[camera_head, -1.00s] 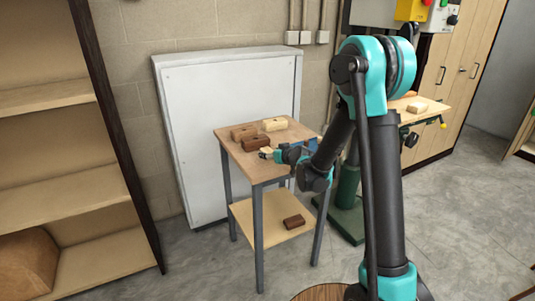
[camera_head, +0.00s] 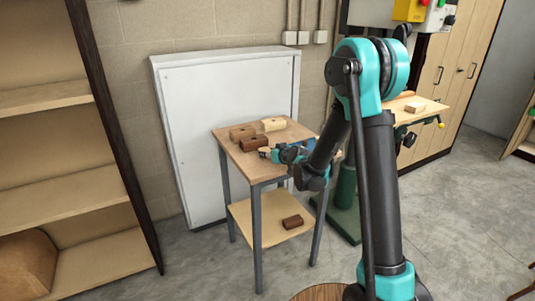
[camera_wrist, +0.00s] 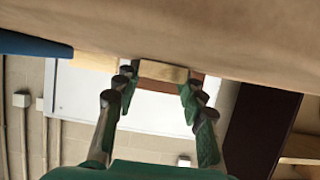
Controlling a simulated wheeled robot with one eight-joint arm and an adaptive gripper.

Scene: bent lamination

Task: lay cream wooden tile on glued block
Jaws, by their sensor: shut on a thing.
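My gripper (camera_wrist: 158,82) is shut on the cream wooden tile (camera_wrist: 163,72), which sits crosswise between its fingertips in the wrist view. In the head view my gripper (camera_head: 271,154) holds the tile (camera_head: 264,151) near the front middle of the small table (camera_head: 266,171). A dark brown block (camera_head: 254,143) lies just behind the tile. A light brown block (camera_head: 243,132) and a cream block (camera_head: 273,124) lie farther back. I cannot tell which block carries glue. In the wrist view a reddish-brown block (camera_wrist: 205,76) is partly hidden behind the tile.
A dark red-brown block (camera_head: 292,221) lies on the table's lower shelf (camera_head: 262,222). A white cabinet (camera_head: 215,95) stands behind the table. A blue thing (camera_head: 311,144) lies at the table's right, partly behind my arm. A wooden shelf unit (camera_head: 60,190) stands at left.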

